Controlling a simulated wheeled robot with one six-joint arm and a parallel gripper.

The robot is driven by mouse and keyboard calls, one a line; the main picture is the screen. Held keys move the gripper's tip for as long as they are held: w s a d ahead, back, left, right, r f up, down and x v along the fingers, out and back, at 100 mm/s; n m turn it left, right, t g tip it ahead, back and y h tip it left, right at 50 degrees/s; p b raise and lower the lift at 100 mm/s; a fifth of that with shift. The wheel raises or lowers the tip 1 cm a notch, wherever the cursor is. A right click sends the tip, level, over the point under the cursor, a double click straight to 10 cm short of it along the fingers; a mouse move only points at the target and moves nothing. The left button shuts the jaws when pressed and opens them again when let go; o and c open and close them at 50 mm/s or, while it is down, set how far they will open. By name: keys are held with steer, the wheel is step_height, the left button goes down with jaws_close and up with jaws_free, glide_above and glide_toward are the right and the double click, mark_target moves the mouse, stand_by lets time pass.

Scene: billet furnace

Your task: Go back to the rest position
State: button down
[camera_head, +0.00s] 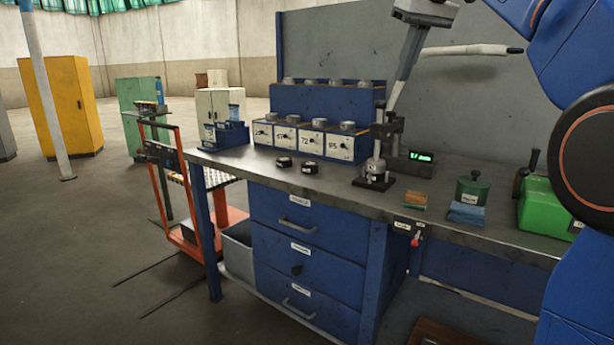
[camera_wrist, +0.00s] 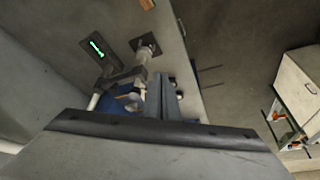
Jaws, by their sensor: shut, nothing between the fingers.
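My gripper (camera_head: 391,108) hangs from the arm at the upper middle of the head view, fingers pointing down and slightly left. It is just above and in front of the dark upright of a small measuring stand (camera_head: 375,170) on the workbench (camera_head: 340,190). Whether the fingertips touch the stand cannot be told. In the wrist view the fingers (camera_wrist: 162,92) are together and empty. The stand (camera_wrist: 146,48) lies close beyond them, beside a display with green digits (camera_wrist: 97,45).
Two black discs (camera_head: 297,165) lie in front. An orange cart (camera_head: 185,190) stands left; open floor lies beyond.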

steer(key=s+d+f+m, duration=0.1)
steer(key=s+d+f, duration=0.1)
steer(key=s+f, duration=0.9)
steer(key=s+d+f+m+h, duration=0.1)
steer(key=s+d+f+m, duration=0.1)
steer(key=s+f, duration=1)
steer(key=s+d+f+m, duration=0.1)
steer(key=s+f, duration=1)
steer(key=f, duration=1.3)
steer(key=shift+s+d+f+t+h, duration=0.3)
steer(key=shift+d+h, duration=0.1)
steer(key=shift+d, duration=0.5)
steer(key=shift+r, duration=0.1)
